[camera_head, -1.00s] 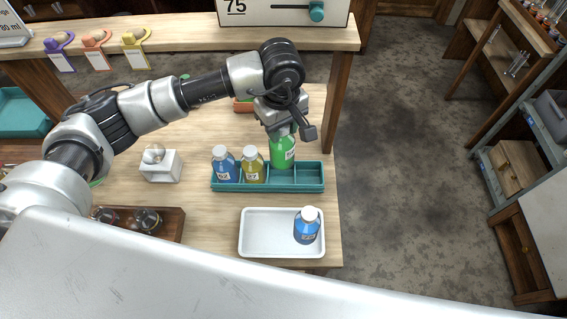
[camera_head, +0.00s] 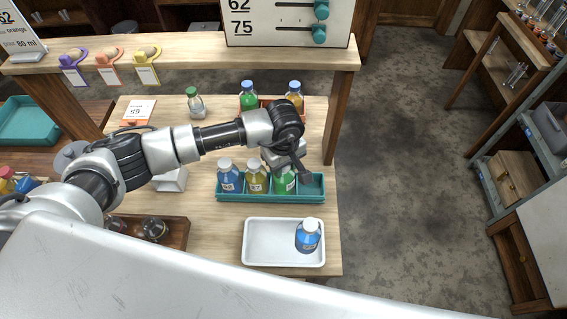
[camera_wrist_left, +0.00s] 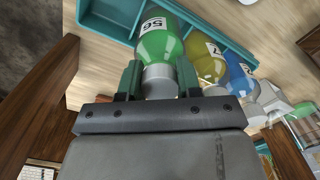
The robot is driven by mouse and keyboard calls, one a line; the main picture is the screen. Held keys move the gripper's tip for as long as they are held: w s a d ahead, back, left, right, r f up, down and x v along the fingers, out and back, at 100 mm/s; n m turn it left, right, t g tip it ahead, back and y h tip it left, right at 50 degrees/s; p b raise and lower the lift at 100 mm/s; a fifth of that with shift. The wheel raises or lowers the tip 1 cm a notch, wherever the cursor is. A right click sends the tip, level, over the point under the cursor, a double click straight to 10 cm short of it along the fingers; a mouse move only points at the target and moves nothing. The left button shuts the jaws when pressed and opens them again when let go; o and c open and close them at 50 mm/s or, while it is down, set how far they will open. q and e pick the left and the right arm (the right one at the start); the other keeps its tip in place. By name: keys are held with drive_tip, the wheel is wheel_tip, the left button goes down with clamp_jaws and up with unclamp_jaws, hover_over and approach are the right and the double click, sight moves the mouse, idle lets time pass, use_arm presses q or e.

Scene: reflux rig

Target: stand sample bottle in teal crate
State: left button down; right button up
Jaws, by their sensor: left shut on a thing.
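The teal crate (camera_head: 268,198) stands on the table and has a row of compartments. A blue bottle (camera_head: 229,180) and a yellow bottle (camera_head: 256,182) stand in its two left compartments; the far right one is empty. A green sample bottle (camera_head: 284,184) is upright in the compartment right of the yellow bottle; I cannot tell whether it touches the floor. My left gripper (camera_head: 285,165) is above it, shut on its cap. In the left wrist view the green bottle (camera_wrist_left: 158,42) shows label 56, its pale cap between the fingers. My right gripper is not in view.
A white tray (camera_head: 257,258) with a blue bottle (camera_head: 308,236) is in front of the crate. Behind the arm are a green-capped bottle (camera_head: 195,104) and an orange rack with bottles. A shelf beam (camera_head: 180,50) crosses behind. A dark wooden rack is at front left.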

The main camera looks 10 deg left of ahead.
use_arm(q)
drive_tip(key=c, duration=0.8)
unclamp_jaws()
drive_tip(key=shift+f, duration=0.1)
drive_tip(key=shift+o, duration=0.2)
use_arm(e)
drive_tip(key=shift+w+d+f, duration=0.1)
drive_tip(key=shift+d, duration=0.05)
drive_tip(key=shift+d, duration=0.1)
use_arm(q)
drive_tip(key=shift+r, duration=0.6)
wheel_tip(320, 180, up, 11)
drive_tip(key=b, duration=0.3)
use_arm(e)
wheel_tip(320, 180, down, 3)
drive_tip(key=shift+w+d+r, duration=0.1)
